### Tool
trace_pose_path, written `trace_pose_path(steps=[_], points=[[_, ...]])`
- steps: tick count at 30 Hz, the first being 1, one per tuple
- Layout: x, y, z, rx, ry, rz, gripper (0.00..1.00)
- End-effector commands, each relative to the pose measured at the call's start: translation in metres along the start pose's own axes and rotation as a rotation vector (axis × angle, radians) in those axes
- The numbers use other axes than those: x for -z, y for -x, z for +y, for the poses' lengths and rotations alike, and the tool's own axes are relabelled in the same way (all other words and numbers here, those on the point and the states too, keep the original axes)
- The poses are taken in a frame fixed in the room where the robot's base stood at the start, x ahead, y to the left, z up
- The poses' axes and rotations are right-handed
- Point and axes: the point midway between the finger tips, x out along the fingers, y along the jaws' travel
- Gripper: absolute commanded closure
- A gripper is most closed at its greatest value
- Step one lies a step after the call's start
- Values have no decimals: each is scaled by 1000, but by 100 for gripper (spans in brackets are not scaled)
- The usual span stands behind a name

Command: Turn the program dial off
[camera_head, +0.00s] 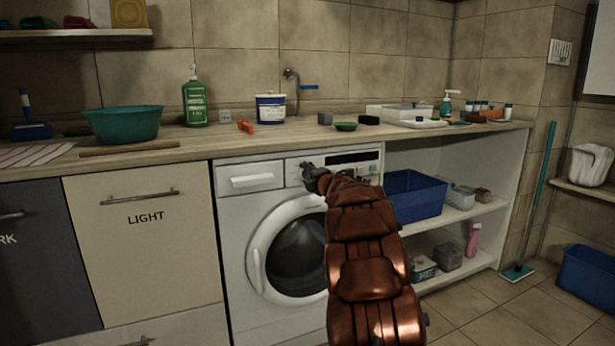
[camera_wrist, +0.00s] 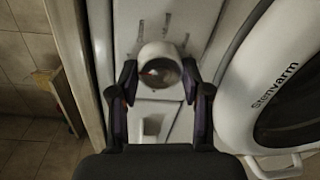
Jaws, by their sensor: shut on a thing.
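The program dial (camera_wrist: 159,66) is a round, pale knob with a shiny face on the white control panel of the washing machine (camera_head: 232,240). In the wrist view it sits between the two dark fingertips of my gripper (camera_wrist: 159,76), which is shut on it from both sides. In the head view my gripper (camera_head: 309,171) is at the panel, between the detergent drawer (camera_head: 250,179) and the dark display (camera_head: 353,157). There the gripper and arm hide the dial. I cannot read which setting the dial points to.
The round door (camera_head: 258,246) is below the panel, partly behind my arm. The wooden countertop (camera_head: 190,148) runs above, with a teal bowl (camera_head: 122,124), a green bottle (camera_head: 195,103) and a white tub (camera_head: 270,109). A blue bin (camera_head: 414,196) stands on the shelf at right.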

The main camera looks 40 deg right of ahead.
Motion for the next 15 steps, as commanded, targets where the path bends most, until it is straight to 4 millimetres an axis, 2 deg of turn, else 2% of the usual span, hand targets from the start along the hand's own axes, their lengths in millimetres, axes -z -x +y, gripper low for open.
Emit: trace_pose_path(steps=[5,6,12,15], points=[[1,0,1,-1,2,1,87],[1,0,1,-1,2,1,48],[0,0,0,0,0,1,28],[0,0,0,0,0,0,27]])
